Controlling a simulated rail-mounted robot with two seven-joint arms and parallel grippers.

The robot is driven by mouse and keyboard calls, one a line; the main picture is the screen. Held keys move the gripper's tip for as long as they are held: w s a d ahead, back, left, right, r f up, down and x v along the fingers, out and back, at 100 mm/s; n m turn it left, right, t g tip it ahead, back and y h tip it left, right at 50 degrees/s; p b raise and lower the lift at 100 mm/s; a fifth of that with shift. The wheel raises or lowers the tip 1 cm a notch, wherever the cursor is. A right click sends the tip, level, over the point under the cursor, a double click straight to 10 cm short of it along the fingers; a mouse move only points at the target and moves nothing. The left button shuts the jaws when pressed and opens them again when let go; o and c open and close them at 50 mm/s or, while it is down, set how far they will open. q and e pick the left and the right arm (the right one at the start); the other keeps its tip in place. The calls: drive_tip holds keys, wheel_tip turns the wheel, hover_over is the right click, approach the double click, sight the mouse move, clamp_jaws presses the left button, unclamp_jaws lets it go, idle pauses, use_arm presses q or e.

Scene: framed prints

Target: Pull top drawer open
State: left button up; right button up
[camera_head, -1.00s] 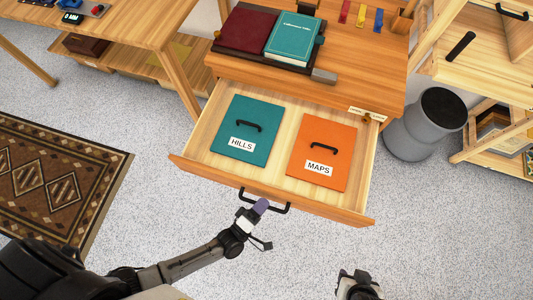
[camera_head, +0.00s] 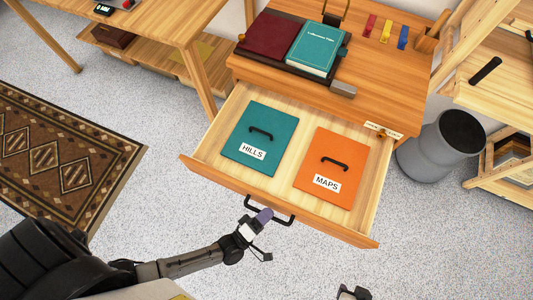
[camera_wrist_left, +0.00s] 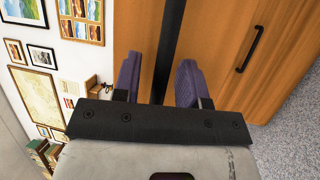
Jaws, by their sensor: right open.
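The top drawer (camera_head: 275,204) of the wooden desk is pulled well out, with its pale inside showing. A teal folder marked HILLS (camera_head: 260,140) and an orange folder marked MAPS (camera_head: 327,166) lie in it. My left gripper (camera_head: 262,217) is at the black drawer handle (camera_head: 285,221), one purple finger showing there. In the left wrist view, its purple fingers (camera_wrist_left: 158,82) stand apart on either side of a dark bar, with a gap beside the left finger. My right gripper (camera_head: 352,294) is open at the bottom edge, mostly cut off, apart from the drawer.
A maroon book (camera_head: 268,34) and a teal book (camera_head: 315,48) lie on the desktop (camera_head: 375,85). A grey bin (camera_head: 440,140) stands right of the drawer. A patterned rug (camera_head: 62,155) lies at left. Speckled floor is clear in front. Another handle (camera_wrist_left: 250,48) shows in the wrist view.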

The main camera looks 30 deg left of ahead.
use_arm(q)
drive_tip(key=p+v, duration=0.1)
drive_tip(key=v, duration=1.2)
drive_tip(key=shift+s, duration=0.4)
